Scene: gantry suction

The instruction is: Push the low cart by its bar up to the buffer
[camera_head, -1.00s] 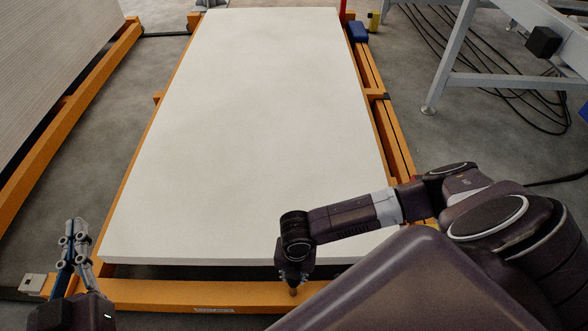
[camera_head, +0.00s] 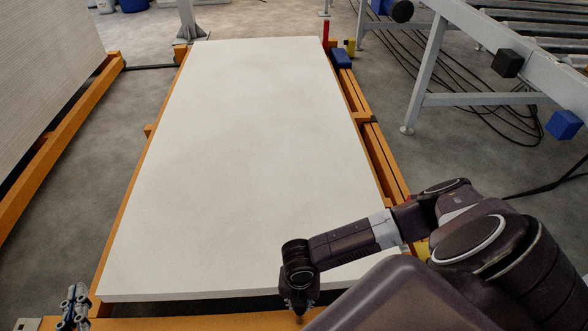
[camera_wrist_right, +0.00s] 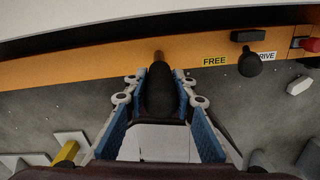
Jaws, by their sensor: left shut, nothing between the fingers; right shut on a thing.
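The low cart is an orange frame (camera_head: 205,323) under a large white board (camera_head: 230,160), running away from me in the head view. In the right wrist view, my right gripper (camera_wrist_right: 160,85) is shut on a black handle (camera_wrist_right: 160,95) that sticks out from the orange beam (camera_wrist_right: 100,60). In the head view the right fingers are hidden below the wrist, at the cart's near edge. My left gripper (camera_head: 75,304) is shut and empty at the lower left, near the cart's near left corner. I cannot tell which thing is the buffer.
A black lever (camera_wrist_right: 248,62) sits beside the FREE and DRIVE labels. A roller conveyor (camera_head: 545,40) and loose cables (camera_head: 470,95) are at right. A stack of boards (camera_head: 45,60) on an orange frame is at left. A red post (camera_head: 326,36) and blue block (camera_head: 341,59) are near the far right corner.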

